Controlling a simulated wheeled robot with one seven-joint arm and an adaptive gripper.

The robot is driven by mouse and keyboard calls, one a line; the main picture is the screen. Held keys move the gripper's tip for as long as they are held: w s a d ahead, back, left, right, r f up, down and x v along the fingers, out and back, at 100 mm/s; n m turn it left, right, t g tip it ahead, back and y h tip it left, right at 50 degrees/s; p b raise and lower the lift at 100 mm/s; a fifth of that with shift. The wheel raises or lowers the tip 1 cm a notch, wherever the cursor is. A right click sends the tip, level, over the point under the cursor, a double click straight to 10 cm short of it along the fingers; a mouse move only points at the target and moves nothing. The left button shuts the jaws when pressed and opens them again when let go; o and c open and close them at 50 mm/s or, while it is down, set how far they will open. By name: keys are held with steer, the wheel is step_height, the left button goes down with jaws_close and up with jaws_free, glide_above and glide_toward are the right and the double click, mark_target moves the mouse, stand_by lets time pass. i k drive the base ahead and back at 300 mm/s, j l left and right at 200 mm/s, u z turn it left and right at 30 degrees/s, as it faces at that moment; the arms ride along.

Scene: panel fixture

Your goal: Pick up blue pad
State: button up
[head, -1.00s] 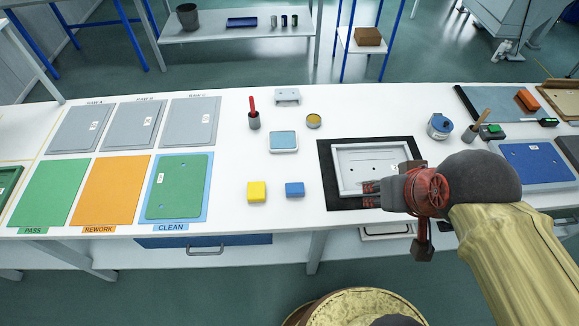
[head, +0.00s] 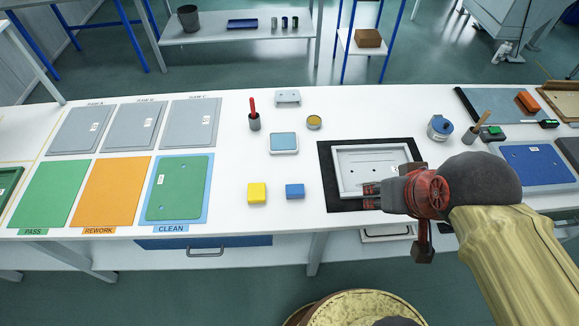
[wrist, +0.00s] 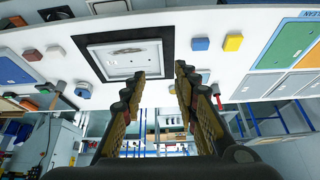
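The blue pad (head: 295,190) is a small blue block lying on the white bench, just right of the yellow block, in the head view. In the wrist view the blue pad (wrist: 201,44) lies near the top, beyond the fingers. My gripper (head: 370,196) is over the front part of the framed panel fixture, to the right of the blue pad and apart from it. In the wrist view my gripper (wrist: 155,75) has its two fingers spread wide, with nothing between them.
A yellow block (head: 257,192) sits beside the pad. The grey-framed fixture (head: 345,192) lies on a black mat. A blue-topped tray (head: 283,142), a cup with a red-handled tool (head: 254,120) and a tin (head: 313,121) stand behind. Bare bench lies between pad and fixture.

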mark_target(292, 191)
steer(key=i+j+z, duration=0.1)
steer(key=j+z, duration=0.25)
steer(key=z, duration=0.15)
steer(key=j+z, duration=0.45)
